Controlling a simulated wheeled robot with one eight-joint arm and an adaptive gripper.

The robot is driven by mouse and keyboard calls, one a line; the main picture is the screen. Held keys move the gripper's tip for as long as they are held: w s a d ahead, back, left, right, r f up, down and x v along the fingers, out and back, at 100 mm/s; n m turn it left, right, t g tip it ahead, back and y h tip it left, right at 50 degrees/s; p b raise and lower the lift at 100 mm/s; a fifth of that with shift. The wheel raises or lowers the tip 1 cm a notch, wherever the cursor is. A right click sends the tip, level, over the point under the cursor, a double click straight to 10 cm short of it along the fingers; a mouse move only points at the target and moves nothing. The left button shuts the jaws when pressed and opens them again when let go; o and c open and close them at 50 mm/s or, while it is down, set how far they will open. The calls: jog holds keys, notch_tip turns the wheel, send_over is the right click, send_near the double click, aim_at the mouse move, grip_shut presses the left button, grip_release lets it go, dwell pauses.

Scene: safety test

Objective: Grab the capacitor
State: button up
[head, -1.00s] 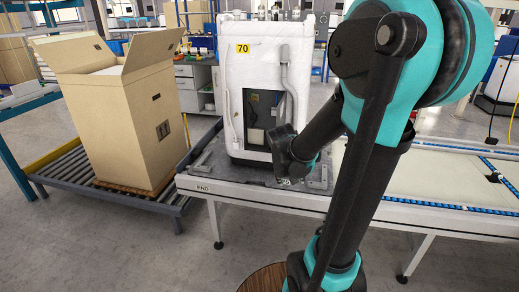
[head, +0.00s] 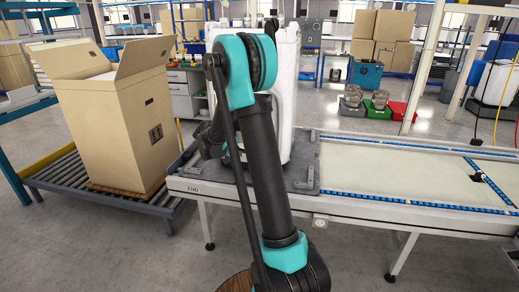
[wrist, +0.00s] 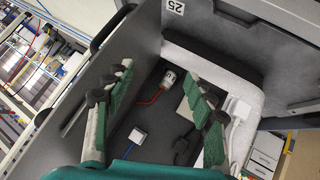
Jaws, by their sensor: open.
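In the wrist view I look into the dark interior of the appliance. A pale cylindrical part (wrist: 169,77) with a red wire looks like the capacitor and is fixed at the far side. My gripper (wrist: 157,78) is open, its two green-padded fingers apart. The cylinder appears between the fingertips, but I cannot tell the depth gap, and I see no clear contact. In the head view the white appliance (head: 286,110) stands on the conveyor end, largely covered by my arm; my gripper is hidden there.
A small white-and-blue part (wrist: 137,135) and a dark connector with cable (wrist: 182,147) sit inside. Grey panel walls (wrist: 85,110) and a white foam edge (wrist: 225,70) flank the opening. In the head view an open carton (head: 115,120) stands left; the conveyor (head: 400,180) is clear at right.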

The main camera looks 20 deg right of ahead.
jog(key=w+a+f+m+h, duration=0.2)
jog(key=w+f+m+h, duration=0.2)
jog(key=w, duration=0.2)
jog(key=w+a+f+m+h, duration=0.3)
jog(key=w+f+m+h, duration=0.1)
jog(key=w, duration=0.3)
jog(key=shift+m+h, duration=0.3)
jog(key=x, duration=1.7)
jog(key=shift+s+d+f, duration=0.1)
jog(key=shift+s+d, duration=0.15)
jog(key=shift+d, duration=0.1)
jog(key=c, duration=1.3)
jog(key=shift+o, duration=0.2)
